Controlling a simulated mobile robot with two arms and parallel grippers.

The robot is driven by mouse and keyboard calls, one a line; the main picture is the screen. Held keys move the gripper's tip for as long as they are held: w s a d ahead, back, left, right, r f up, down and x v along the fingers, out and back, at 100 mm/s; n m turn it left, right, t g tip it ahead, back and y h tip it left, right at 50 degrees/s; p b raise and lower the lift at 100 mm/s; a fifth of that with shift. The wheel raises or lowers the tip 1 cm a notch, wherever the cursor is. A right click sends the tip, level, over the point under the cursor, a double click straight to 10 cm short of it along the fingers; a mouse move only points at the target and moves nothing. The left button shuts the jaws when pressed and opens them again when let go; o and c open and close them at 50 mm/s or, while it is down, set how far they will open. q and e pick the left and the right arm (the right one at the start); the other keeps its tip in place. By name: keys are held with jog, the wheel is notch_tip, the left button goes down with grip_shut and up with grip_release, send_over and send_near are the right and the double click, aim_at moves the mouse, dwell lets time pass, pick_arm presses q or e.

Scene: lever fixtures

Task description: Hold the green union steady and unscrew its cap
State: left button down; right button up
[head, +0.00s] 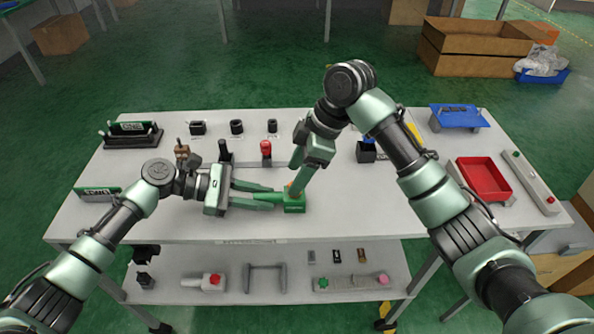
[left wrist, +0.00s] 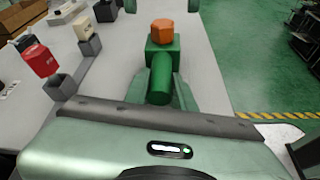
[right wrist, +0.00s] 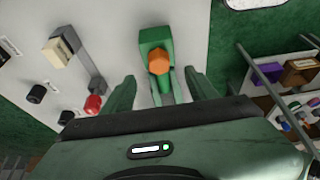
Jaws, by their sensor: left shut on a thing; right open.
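The green union (head: 294,205) stands near the front middle of the table. Its orange hexagonal cap (left wrist: 162,32) sits on top of the green body and shows in the right wrist view (right wrist: 158,64). My left gripper (head: 270,197) reaches in from the left and is shut on the union's round green side pipe (left wrist: 160,82). My right gripper (right wrist: 160,78) is open above the union, with its fingers spread to either side of the cap line and apart from it. In the head view the right fingers partly hide the cap.
A red-topped fixture (head: 266,149) and a dark lever fixture (head: 224,152) stand behind the left gripper. A red tray (head: 484,180) and a blue stand (head: 459,117) are at the right. Small black knobs line the back. The table right of the union is fairly clear.

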jog(key=shift+f, duration=0.1)
jog(key=shift+f, duration=1.4)
jog(key=shift+c, duration=0.2)
grip_shut()
jog(key=n+g, duration=0.2)
jog(key=n, duration=0.2)
jog(key=shift+w+n, duration=0.15)
jog(key=shift+n, duration=0.25)
jog(key=n+g+h, duration=0.1)
jog(key=n, duration=0.2)
jog(key=shift+a, duration=0.1)
jog(key=shift+r, duration=0.5)
